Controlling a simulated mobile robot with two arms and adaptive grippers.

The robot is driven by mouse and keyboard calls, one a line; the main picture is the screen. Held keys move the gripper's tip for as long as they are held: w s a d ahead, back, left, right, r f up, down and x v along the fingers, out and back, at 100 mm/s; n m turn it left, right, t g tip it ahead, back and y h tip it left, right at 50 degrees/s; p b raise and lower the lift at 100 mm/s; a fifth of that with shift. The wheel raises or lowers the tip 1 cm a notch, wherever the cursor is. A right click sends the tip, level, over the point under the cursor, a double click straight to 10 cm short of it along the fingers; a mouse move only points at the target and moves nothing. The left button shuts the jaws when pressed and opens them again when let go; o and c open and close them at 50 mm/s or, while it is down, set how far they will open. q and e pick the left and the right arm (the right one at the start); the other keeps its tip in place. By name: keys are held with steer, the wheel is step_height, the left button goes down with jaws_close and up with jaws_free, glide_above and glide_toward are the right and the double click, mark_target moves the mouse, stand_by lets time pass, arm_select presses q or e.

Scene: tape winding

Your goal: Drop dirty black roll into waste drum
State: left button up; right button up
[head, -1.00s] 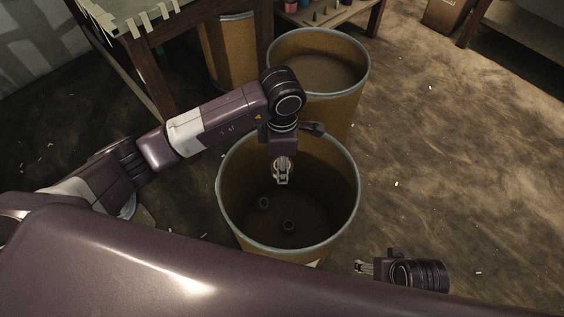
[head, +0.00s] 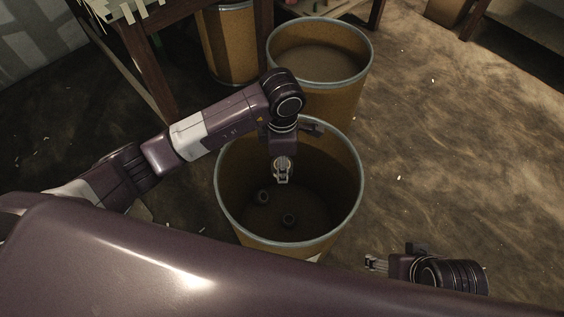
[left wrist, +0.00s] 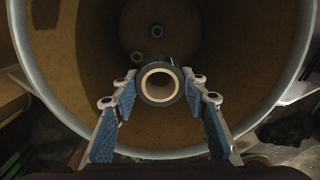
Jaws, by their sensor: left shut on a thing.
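The waste drum (head: 236,226), brown with a pale metal rim, stands open below my left arm. Two dark rolls lie on its floor, one to the left (head: 263,196) and one nearer the front (head: 289,220). My left gripper (head: 282,178) points down inside the drum's opening. In the left wrist view its fingers (left wrist: 160,92) are shut on a black roll (left wrist: 160,66) with a pale core, held above the drum floor. The two lying rolls show beyond it. My right gripper (head: 372,263) is beside the drum at the lower right, too small to tell if open.
A second brown drum (head: 355,88) stands just behind the first, and another (head: 228,45) is by the table leg at the back left. A table with pale strips (head: 125,12) is at the top left. The floor to the right is mostly clear.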

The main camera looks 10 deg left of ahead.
arm_select(q)
steer(key=o, duration=1.1)
step_height(320, 180, up, 12)
steer(key=shift+r, duration=0.1)
